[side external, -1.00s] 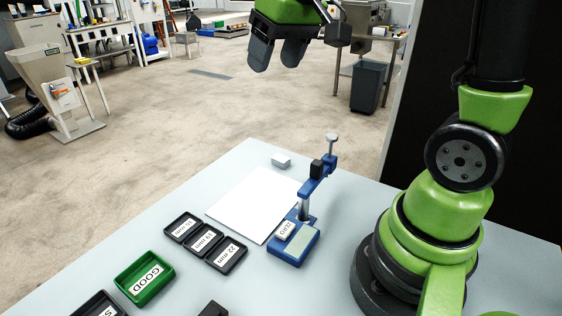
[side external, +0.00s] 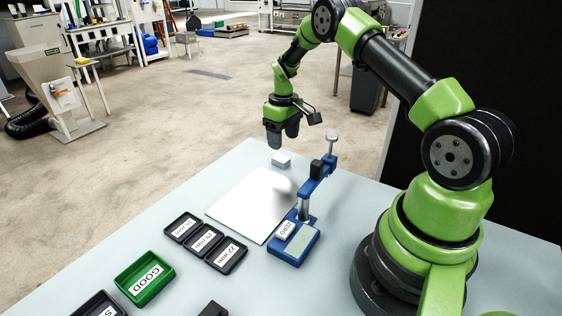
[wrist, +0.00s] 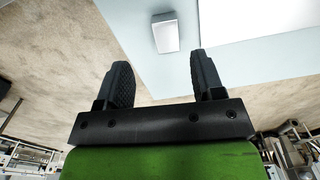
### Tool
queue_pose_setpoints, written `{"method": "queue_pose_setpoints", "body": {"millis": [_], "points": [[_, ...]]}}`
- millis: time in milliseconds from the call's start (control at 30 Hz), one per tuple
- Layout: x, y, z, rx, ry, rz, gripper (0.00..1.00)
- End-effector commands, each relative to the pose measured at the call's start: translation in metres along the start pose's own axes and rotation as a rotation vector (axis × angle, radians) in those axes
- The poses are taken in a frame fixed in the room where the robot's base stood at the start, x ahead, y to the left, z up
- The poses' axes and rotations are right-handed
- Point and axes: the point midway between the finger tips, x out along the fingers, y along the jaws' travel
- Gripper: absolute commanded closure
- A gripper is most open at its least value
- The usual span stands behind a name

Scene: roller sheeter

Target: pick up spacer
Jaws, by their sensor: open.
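The only loose block in sight, which I take for the spacer, is a small light grey block (side external: 281,160) on the table near its far corner, just beyond the white sheet. It also shows in the wrist view (wrist: 166,33), ahead of my fingertips and roughly in line with the gap between them. My gripper (side external: 282,142) is above the table's far corner, close over the block in the side view. In the wrist view its two dark fingers (wrist: 158,72) are apart with nothing between them.
A white sheet (side external: 250,205) lies beside the block. A blue gauge stand (side external: 294,243) with an upright post stands right of the sheet. Black labelled trays (side external: 203,240) and a green GOOD tray (side external: 144,278) are nearer the front. The table's far edge is close to the block.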

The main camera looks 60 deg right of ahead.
Motion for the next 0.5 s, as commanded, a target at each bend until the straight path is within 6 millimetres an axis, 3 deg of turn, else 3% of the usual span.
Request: {"method": "queue_pose_setpoints", "body": {"millis": [500], "points": [[0.058,-0.008,-0.001,0.002,0.0,0.002,0.38]]}}
